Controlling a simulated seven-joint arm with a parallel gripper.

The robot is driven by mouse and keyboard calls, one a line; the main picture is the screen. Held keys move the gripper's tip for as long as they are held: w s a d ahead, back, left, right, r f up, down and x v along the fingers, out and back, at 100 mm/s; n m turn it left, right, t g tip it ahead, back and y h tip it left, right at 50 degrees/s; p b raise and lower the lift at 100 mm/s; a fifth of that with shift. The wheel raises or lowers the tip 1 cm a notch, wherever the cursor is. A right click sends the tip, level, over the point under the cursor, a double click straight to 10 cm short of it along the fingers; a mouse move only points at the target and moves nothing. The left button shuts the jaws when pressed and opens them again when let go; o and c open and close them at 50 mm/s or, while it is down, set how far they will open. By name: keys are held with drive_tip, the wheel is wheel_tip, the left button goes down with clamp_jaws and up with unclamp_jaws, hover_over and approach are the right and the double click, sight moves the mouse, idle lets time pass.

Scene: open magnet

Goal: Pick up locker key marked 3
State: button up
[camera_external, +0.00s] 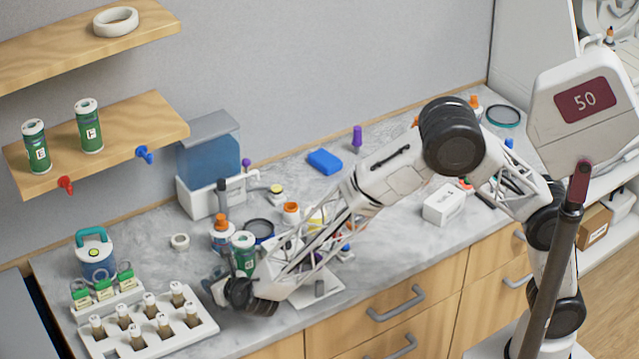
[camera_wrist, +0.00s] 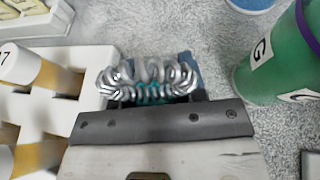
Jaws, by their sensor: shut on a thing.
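My gripper (camera_external: 216,291) is low at the front of the counter, just right of the white vial rack. In the wrist view its ribbed silver fingers (camera_wrist: 152,80) are closed around a small teal, coiled-looking thing (camera_wrist: 152,94). A blue patch (camera_wrist: 188,68) shows just behind the fingers. The fingers cover most of the held thing. No number 3 is legible, so I cannot tell for sure that it is the locker key.
The white vial rack (camera_external: 205,336) is close on the left; a vial (camera_wrist: 20,66) shows in the wrist view. A green can (camera_wrist: 268,62) stands close on the right. Green-tagged items with rings (camera_external: 104,288) stand behind the rack. A teal-handled container (camera_external: 94,262) is farther back.

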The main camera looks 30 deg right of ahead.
wheel_tip(320, 180, up, 10)
idle(0.7)
